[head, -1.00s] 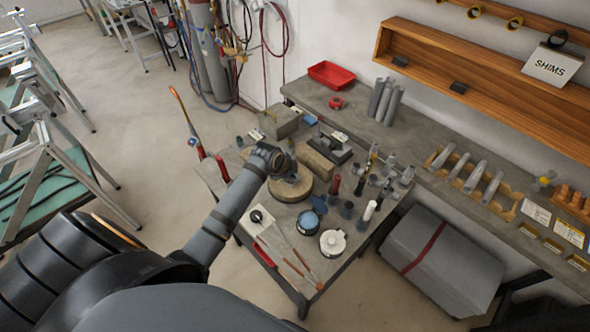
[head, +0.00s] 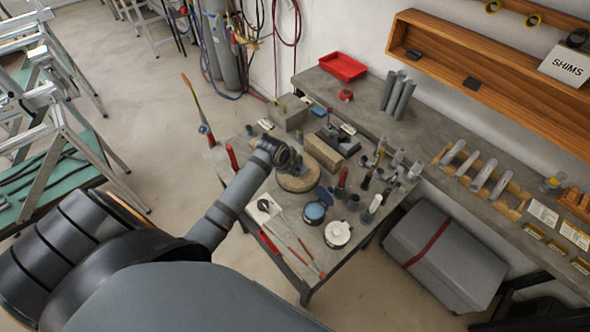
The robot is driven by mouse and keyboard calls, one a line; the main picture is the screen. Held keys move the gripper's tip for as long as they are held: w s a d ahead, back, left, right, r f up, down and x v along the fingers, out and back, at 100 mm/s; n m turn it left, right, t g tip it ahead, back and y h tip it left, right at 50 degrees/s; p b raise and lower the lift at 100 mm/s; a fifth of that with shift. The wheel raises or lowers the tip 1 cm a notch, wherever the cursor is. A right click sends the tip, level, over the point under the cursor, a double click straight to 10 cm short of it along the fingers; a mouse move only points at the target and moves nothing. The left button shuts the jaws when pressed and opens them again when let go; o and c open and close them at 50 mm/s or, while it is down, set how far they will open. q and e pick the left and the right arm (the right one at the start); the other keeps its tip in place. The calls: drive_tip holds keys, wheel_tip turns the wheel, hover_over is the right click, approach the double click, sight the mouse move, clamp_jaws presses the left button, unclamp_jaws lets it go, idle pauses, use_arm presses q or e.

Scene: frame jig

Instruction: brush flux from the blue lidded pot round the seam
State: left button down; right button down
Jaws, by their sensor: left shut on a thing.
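The blue pot (head: 314,213) stands on the low bench, left of a white lidded pot (head: 337,234). A dark blue piece, apparently its lid, tilts up at its back edge, and a lighter blue inside shows. My left gripper (head: 292,163) is over a round tan block (head: 299,182), behind and left of the blue pot. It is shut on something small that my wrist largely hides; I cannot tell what. The seam cannot be made out; the area on the round block is partly covered by my gripper. My right gripper is not in view.
Several upright tools and bottles crowd the bench right of the blue pot. A white pad (head: 262,207) and thin rods lie at the front left. Tan and grey blocks stand behind. A red tray (head: 343,67) sits on the back bench. A grey case (head: 445,258) is on the floor.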

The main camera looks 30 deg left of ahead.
use_arm(q)
drive_tip(key=shift+w+d+b, duration=0.25)
drive_tip(key=shift+w, duration=0.65)
drive_tip(key=shift+w+d+b, duration=0.2)
drive_tip(key=shift+w+d, duration=0.05)
drive_tip(key=shift+w, duration=0.65)
drive_tip(key=shift+s+a+r+p, duration=0.1)
drive_tip(key=shift+s+a+p, duration=0.05)
drive_tip(key=shift+s+p, duration=0.45)
drive_tip(key=shift+s+a+r+p, duration=0.1)
drive_tip(key=shift+s+a+p, duration=0.05)
drive_tip(key=shift+s+p, duration=0.4)
drive_tip(key=shift+s+f, duration=0.15)
drive_tip(key=shift+s+a+p, duration=0.2)
drive_tip(key=shift+s+p, duration=0.45)
drive_tip(key=shift+s+a, duration=0.15)
drive_tip(key=shift+s, duration=0.3)
